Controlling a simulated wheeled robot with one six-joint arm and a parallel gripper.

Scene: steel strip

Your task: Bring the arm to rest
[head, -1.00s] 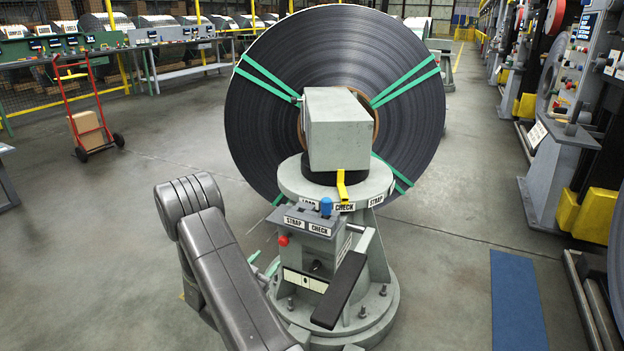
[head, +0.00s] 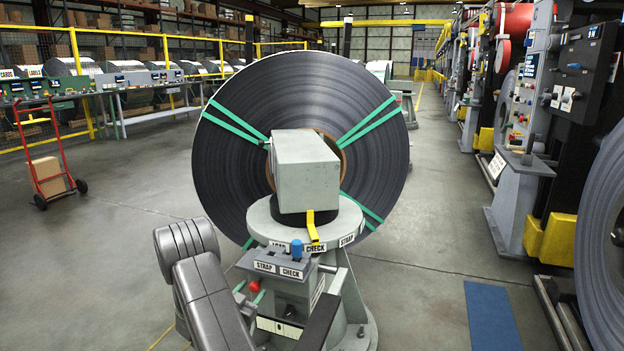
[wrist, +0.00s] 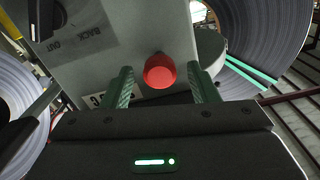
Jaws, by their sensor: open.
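My gripper (wrist: 162,82) is open, its two green fingers apart in the wrist view. A red round knob (wrist: 160,70) on a grey box shows between and beyond the fingertips; I cannot tell whether they touch it. In the head view the knob (head: 253,286) sits on the left side of the grey strap-check box (head: 283,264), with my green fingertips close beside it. My grey arm reaches in from the bottom left, and the gripper's body is mostly hidden behind it.
A large steel strip coil (head: 235,180) with green straps stands behind a grey pedestal (head: 262,225). A blue mat (head: 492,315) and open floor lie to the right. A red hand truck (head: 45,155) stands left.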

